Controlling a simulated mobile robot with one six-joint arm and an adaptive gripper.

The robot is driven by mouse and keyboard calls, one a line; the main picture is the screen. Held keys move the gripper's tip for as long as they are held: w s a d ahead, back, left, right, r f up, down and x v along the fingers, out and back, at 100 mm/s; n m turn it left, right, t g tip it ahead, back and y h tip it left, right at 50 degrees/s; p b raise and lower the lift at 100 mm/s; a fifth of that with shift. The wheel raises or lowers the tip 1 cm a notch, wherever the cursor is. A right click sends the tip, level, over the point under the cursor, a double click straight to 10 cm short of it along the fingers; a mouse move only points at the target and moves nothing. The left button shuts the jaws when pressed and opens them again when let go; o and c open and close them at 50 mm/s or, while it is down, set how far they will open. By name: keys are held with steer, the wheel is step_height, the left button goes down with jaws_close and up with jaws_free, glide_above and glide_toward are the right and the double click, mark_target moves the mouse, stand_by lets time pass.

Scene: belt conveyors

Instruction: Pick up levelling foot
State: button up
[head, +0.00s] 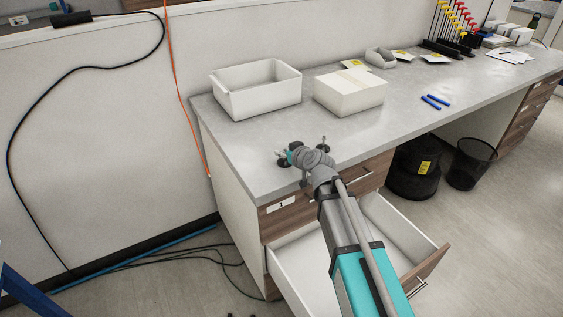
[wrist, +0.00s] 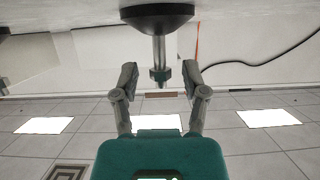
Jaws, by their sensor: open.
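The levelling foot (wrist: 159,48) has a dark round base and a metal stem with a nut. In the wrist view it stands on the desktop, which appears upside down along the top edge. My gripper (wrist: 160,78) is open, with one finger on each side of the stem's nut end and visible gaps on both sides. In the head view my gripper (head: 285,157) is low over the desk's near left end, pointing left. The foot it faces is small and mostly hidden there. Another dark foot-like piece with a stem (head: 323,144) stands just behind my wrist.
On the desk (head: 225,140) stand an open white bin (head: 245,105) and a closed pale box (head: 350,100) behind my gripper. Two blue pens (head: 433,102) lie to the right. An open drawer (head: 385,220) is under my arm. The wall is close on the left.

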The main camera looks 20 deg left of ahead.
steer(key=shift+w+a, duration=0.1)
stand_by(0.5)
jaws_close()
